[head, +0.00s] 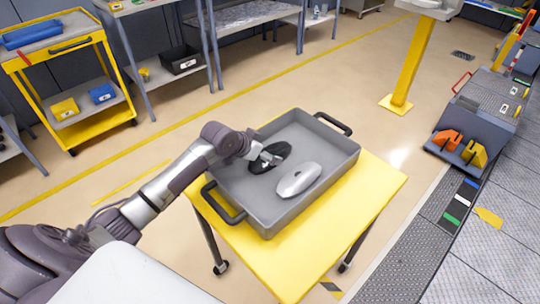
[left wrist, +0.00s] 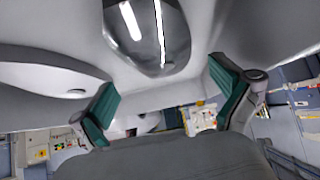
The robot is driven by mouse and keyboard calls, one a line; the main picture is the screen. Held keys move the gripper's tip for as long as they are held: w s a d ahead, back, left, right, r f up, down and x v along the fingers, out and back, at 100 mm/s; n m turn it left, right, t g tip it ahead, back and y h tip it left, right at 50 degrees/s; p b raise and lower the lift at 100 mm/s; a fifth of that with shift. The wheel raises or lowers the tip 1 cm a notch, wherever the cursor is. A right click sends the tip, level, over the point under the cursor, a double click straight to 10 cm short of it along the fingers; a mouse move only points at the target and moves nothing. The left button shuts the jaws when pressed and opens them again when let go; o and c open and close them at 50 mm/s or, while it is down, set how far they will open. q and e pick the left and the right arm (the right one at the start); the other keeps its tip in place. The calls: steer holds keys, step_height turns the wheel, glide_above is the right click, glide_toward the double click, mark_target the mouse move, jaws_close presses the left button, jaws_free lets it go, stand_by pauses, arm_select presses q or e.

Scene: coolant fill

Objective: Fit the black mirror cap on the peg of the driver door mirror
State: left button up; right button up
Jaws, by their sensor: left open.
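The black mirror cap (head: 270,158) lies in a grey tray (head: 328,181) on a yellow cart. My left gripper (head: 268,157) is over the black cap and hides part of it. In the left wrist view the black cap (left wrist: 147,40) shows as a dark glossy shape ahead of the fingers. The left gripper (left wrist: 163,85) is open, its green pads wide apart, with nothing between them. Whether a fingertip touches the cap, I cannot tell. The driver door mirror and its peg are not in view. My right gripper is not in view.
A silver cap (head: 299,180) lies beside the black one in the tray, and it also shows in the left wrist view (left wrist: 50,80). The tray has raised walls and two dark handles. The yellow cart top (head: 345,220) is bare in front. A yellow post (head: 411,60) stands behind.

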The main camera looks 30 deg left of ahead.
mark_target(270, 152)
arm_select(q)
steer(key=shift+x, duration=1.55)
steer(key=shift+a, duration=0.1)
steer(key=shift+c, duration=0.3)
steer(key=c, duration=1.1)
steer(key=shift+o, duration=0.2)
